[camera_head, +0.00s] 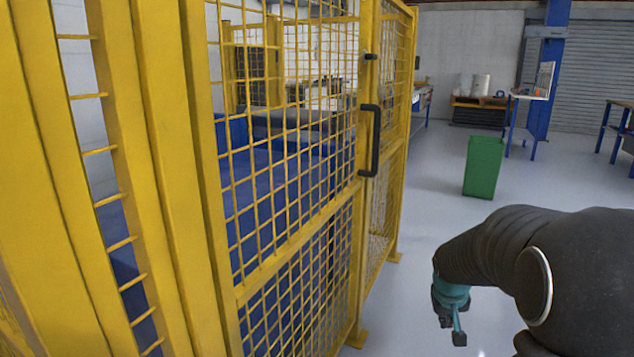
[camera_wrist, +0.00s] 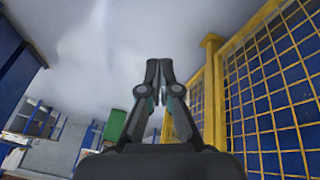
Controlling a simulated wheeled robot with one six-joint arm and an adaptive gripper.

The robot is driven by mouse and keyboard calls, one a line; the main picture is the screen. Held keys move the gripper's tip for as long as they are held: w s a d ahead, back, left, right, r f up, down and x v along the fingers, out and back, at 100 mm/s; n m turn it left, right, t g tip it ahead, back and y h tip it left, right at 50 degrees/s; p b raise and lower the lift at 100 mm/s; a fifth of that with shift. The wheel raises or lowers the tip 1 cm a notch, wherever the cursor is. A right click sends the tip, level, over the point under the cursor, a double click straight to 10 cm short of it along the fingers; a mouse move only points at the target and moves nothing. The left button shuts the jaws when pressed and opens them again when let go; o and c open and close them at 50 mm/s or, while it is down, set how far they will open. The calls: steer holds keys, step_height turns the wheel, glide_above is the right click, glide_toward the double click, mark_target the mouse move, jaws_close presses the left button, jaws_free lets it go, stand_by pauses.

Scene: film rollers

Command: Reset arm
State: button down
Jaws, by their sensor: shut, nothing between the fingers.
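My arm reaches in from the right edge of the head view, with a dark sleeve over its links. My gripper (camera_head: 454,318) hangs at the arm's end over the open floor, to the right of the yellow mesh fence. In the wrist view my gripper (camera_wrist: 166,68) shows its two dark fingers close together at the tips, with nothing between them. The fingers touch no object.
The yellow fence (camera_head: 262,290) with a black door handle (camera_head: 370,140) fills the left side. A green bin (camera_head: 484,166) stands on the grey floor ahead. Tables and a blue post (camera_head: 550,70) stand farther back. The floor between is clear.

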steer(key=s+a+r, duration=0.3)
steer(key=s+a, duration=0.1)
steer(key=s, duration=0.5)
steer(key=s+a+r+t+y, duration=0.1)
steer(key=s+a+r, duration=0.3)
steer(key=s, duration=0.5)
steer(key=s+a+r+n+t+y, duration=0.1)
steer(key=s+a+r, duration=0.3)
steer(key=s, duration=0.4)
steer(key=shift+s+a+r, duration=0.15)
steer(key=shift+s+a, duration=0.25)
steer(key=shift+a, duration=0.45)
